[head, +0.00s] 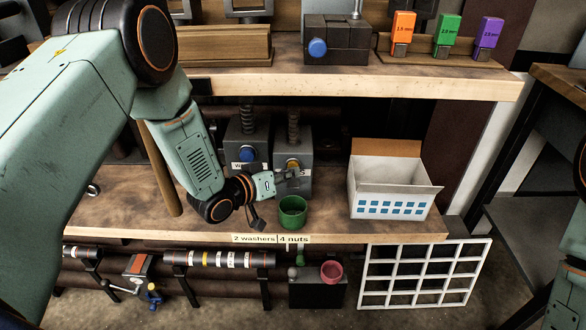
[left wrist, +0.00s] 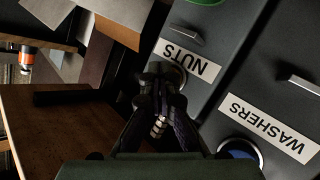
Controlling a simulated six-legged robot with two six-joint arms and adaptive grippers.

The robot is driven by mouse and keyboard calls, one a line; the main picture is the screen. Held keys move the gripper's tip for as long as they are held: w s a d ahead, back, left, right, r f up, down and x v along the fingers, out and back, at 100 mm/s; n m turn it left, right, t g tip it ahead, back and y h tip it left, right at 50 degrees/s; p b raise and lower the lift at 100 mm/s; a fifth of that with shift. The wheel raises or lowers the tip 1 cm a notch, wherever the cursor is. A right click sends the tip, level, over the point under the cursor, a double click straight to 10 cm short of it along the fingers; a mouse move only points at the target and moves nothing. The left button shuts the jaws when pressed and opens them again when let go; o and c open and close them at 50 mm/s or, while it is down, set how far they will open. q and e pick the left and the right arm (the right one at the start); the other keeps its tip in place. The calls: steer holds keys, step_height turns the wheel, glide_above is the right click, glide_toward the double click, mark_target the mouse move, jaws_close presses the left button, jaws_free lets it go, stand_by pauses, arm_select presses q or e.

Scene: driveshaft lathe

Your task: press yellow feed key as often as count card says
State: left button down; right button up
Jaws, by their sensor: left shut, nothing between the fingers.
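The yellow feed key (head: 292,163) is on the front of the right grey dispenser (head: 306,150). In the left wrist view that dispenser bears a NUTS label (left wrist: 187,60). My left gripper (head: 294,174) is shut and empty, its tips at the yellow key. In the left wrist view the shut fingers (left wrist: 163,75) cover the key, leaving part of its metal ring visible; I cannot tell whether they touch it. The count card (head: 271,239) on the shelf edge reads "2 washers | 4 nuts". My right gripper is not in view.
The left dispenser has a blue key (head: 247,154) and a WASHERS label (left wrist: 268,128). A green cup (head: 293,212) stands below my left gripper. A white open box (head: 392,190) stands to the right.

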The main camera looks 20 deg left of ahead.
arm_select(q)
steer(key=shift+s+d+p, duration=0.25)
steer(key=shift+s+p, duration=0.2)
steer(key=shift+s, duration=0.5)
steer(key=shift+s, duration=0.1)
steer(key=shift+s+d+p, duration=0.25)
steer(key=shift+s+p, duration=0.05)
steer(key=shift+s, duration=0.45)
steer(key=shift+s+d+p, duration=0.2)
steer(key=shift+s+p, duration=0.15)
steer(key=shift+s, duration=0.45)
steer(key=shift+s+d+p, duration=0.25)
steer(key=shift+s+p, duration=0.05)
steer(key=shift+s, duration=0.45)
steer(key=s+p, duration=0.2)
steer(key=s+d+p, duration=0.1)
steer(key=p, duration=0.2)
steer(key=shift+s+p, duration=0.35)
